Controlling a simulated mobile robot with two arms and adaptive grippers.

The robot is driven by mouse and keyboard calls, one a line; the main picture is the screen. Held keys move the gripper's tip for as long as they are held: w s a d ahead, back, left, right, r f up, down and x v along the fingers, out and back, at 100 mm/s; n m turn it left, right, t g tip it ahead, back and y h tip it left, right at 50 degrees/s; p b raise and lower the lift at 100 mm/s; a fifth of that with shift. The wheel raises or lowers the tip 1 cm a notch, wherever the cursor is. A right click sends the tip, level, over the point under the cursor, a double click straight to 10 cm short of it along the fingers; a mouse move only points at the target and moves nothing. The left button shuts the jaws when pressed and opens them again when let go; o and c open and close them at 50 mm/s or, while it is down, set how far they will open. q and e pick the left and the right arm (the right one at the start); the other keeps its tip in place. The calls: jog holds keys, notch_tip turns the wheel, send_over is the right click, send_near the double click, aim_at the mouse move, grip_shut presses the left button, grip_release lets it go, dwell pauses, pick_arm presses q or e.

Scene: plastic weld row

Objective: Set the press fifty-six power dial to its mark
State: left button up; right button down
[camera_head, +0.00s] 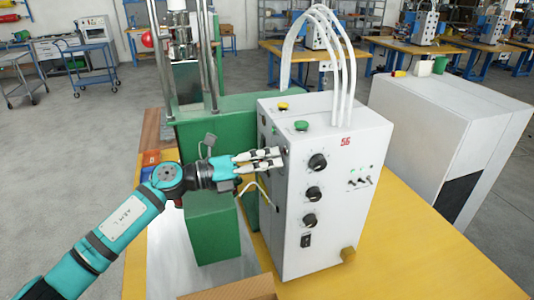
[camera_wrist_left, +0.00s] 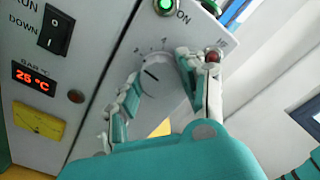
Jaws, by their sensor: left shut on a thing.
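The white press control box (camera_head: 318,200) bears a red 56 and stands on the yellow table. My left gripper (camera_head: 281,158) reaches its left side face from the left. In the left wrist view, a pale round dial (camera_wrist_left: 154,74) with a dark pointer line sits between the fingers of my left gripper (camera_wrist_left: 160,82), one on each side, shut on it. The pointer slants toward the upper left. My right gripper is not in view.
Beside the dial are a lit green button (camera_wrist_left: 166,6), a red lamp (camera_wrist_left: 212,55), a black rocker switch (camera_wrist_left: 55,30), a red 25 °C display (camera_wrist_left: 35,78) and a yellow meter (camera_wrist_left: 38,119). Three black knobs (camera_head: 313,193) line the box's front. A green press body (camera_head: 215,225) stands left.

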pick_arm(q)
jog(key=n+p, duration=0.1)
jog(key=n, duration=0.1)
jog(key=n+p, duration=0.1)
jog(key=p, duration=0.1)
jog(key=n+p, duration=0.1)
jog(key=n, duration=0.1)
jog(key=shift+r+n+p, duration=0.25)
jog(key=shift+n+p, duration=0.05)
jog(key=n+p, duration=0.3)
jog(key=n, duration=0.1)
jog(key=shift+f, duration=0.15)
jog(key=shift+n, duration=0.3)
